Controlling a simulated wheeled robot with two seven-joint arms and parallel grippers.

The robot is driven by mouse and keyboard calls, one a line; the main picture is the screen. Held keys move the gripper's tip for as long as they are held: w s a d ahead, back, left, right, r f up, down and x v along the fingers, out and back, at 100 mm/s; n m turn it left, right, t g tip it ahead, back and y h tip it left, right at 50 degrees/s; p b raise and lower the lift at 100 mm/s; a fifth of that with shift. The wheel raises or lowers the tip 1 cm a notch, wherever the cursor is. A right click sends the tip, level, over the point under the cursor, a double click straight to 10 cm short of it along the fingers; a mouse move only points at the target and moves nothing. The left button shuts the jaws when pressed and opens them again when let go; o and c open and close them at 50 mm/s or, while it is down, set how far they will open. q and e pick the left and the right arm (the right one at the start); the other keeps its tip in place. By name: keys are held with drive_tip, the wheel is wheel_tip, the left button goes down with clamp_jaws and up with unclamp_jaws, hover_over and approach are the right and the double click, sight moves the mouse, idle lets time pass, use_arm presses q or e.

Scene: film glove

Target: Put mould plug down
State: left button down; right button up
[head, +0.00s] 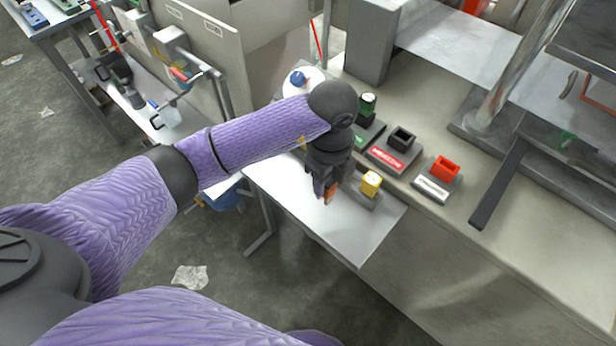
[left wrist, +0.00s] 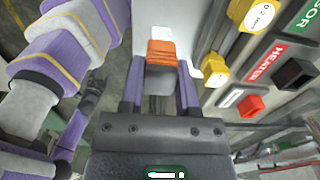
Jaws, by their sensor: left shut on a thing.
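My left gripper (head: 325,192) is over the pale shelf (head: 375,235) at the bench's front edge, pointing down. In the left wrist view its two purple fingers (left wrist: 159,90) are shut on the mould plug (left wrist: 160,52), a small block with an orange end and a grey body. In the head view only a bit of the orange plug (head: 331,190) shows beside the fingertips. I cannot tell whether the plug touches the shelf.
A yellow block (head: 371,183) stands close right of the gripper. Black (head: 402,138) and red (head: 445,168) sockets on labelled grey bases stand behind it. A blue-topped white round thing (head: 299,80) is farther back. The shelf's front right part is clear.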

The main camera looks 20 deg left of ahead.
sight(324, 199)
use_arm(q)
wheel_tip(324, 199, down, 6)
drive_tip(key=shift+f+b, duration=0.1)
drive_tip(key=shift+b, duration=0.65)
drive_tip(key=shift+f, duration=0.2)
drive_tip(key=shift+c, duration=1.7)
unclamp_jaws()
drive_tip(key=shift+r, duration=0.1)
wheel_tip(324, 199, up, 12)
drive_tip(key=p, duration=0.3)
drive_tip(key=shift+r, duration=0.15)
